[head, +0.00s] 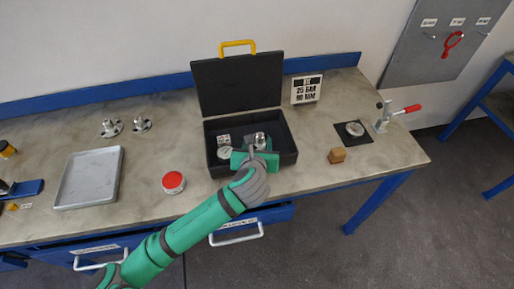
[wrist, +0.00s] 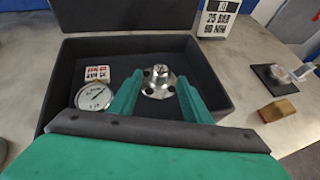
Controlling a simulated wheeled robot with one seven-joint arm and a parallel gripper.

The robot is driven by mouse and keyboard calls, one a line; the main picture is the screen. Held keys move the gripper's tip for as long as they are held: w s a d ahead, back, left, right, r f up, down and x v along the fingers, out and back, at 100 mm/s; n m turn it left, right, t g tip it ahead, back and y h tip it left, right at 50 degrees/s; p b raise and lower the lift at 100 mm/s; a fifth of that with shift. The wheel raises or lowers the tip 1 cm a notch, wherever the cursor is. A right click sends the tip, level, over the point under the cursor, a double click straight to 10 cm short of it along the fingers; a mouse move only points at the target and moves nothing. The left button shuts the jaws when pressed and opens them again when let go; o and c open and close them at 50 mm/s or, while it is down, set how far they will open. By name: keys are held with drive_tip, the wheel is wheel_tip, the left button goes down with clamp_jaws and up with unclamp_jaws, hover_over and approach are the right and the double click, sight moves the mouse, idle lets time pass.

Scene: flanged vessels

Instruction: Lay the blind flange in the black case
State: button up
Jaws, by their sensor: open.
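The black case (head: 200,140) stands open on the bench with its lid raised at the back. A silver flange with bolt holes and a raised hub (wrist: 158,82) is inside the case, right of the middle; it also shows in the head view (head: 260,140). It looks upright on the dark case floor. My gripper (head: 256,156) is over the front of the case. In the wrist view its two green fingers (wrist: 157,98) are spread, one on each side of the flange, with gaps visible. The flange's lower front edge is close to the fingers, and contact is unclear.
A round gauge (wrist: 94,96) and a small label block (wrist: 98,73) are at the case's left. A wooden block (head: 337,156), a clamp (head: 383,118) and a sign (head: 306,90) stand to the right. A grey tray (head: 88,178) and red-topped tin (head: 173,182) are left.

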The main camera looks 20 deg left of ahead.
drive_tip(key=shift+v, duration=2.35)
drive_tip(key=shift+a, duration=0.1)
